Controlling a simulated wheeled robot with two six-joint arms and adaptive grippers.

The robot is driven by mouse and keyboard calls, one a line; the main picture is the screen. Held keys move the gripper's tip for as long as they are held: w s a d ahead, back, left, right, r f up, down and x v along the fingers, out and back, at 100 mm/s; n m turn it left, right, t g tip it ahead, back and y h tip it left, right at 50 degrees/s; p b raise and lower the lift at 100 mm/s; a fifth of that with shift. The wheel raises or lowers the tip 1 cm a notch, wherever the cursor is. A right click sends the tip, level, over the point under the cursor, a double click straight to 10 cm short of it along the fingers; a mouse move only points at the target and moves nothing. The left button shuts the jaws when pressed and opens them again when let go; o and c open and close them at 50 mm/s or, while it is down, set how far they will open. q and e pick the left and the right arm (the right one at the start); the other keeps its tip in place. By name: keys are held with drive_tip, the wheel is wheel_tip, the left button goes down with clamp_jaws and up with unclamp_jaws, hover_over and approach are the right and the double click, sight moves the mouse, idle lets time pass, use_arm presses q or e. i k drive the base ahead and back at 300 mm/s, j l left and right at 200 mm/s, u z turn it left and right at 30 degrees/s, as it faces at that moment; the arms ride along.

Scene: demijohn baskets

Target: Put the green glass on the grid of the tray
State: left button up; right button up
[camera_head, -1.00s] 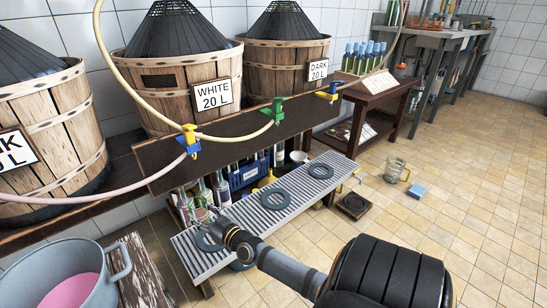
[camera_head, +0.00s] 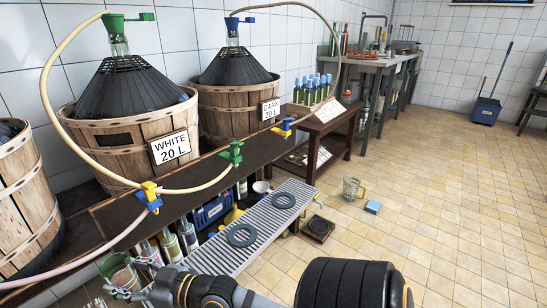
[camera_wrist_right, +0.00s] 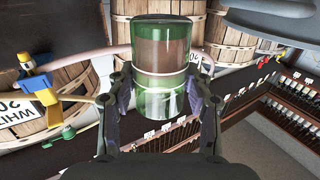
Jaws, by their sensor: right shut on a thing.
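The green glass (camera_head: 118,270) is a clear green tumbler at the lower left of the head view. My right gripper (camera_head: 128,291) is shut on it, below the front edge of the dark shelf. In the right wrist view the glass (camera_wrist_right: 160,50) stands between the two fingers of the gripper (camera_wrist_right: 163,100), with brown showing through its upper part. The tray's pale slatted grid (camera_head: 265,222) lies to the right of the glass, with dark rings on it; my right arm covers its near end. The glass is apart from the grid's visible part. My left gripper is out of view.
The dark shelf (camera_head: 185,185) with yellow, green and blue taps and hoses runs above the tray. Bottles (camera_head: 188,236) and a blue crate (camera_head: 213,210) stand under it. A glass mug (camera_head: 351,189) and a blue block (camera_head: 373,206) are on the open tiled floor.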

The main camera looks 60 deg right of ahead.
sight(269, 220)
drive_tip(key=z, duration=1.35)
